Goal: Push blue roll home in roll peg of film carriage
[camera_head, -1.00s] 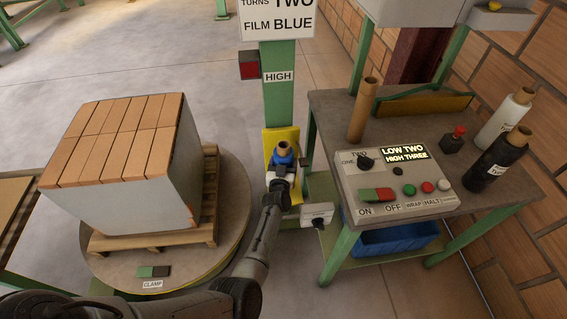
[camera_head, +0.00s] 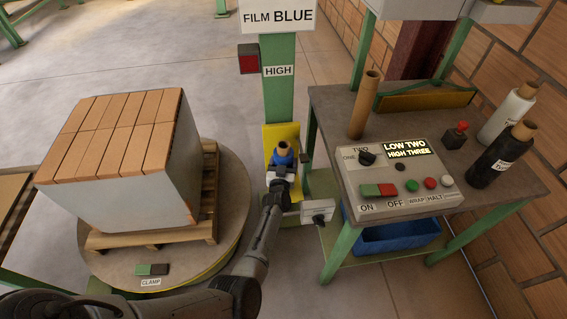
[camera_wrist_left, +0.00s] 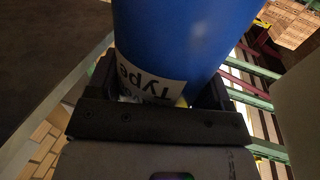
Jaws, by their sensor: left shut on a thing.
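The blue roll (camera_head: 283,158) stands upright at the yellow film carriage (camera_head: 270,136) on the green mast, its brown core showing on top. My left gripper (camera_head: 280,172) is shut on the blue roll from the near side. In the left wrist view the blue roll (camera_wrist_left: 185,40) fills the space between the fingers, with a white "Type" label just above the palm. The roll peg is hidden, so I cannot tell how far down the roll sits on it. My right gripper is not in view.
A wrapped brick stack (camera_head: 125,150) on a pallet stands on the turntable at left. The bench (camera_head: 330,110) at right carries a control panel (camera_head: 400,180), an empty core (camera_head: 364,105), a white roll (camera_head: 508,115) and a black roll (camera_head: 500,155). A grey box (camera_head: 318,211) sits below the carriage.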

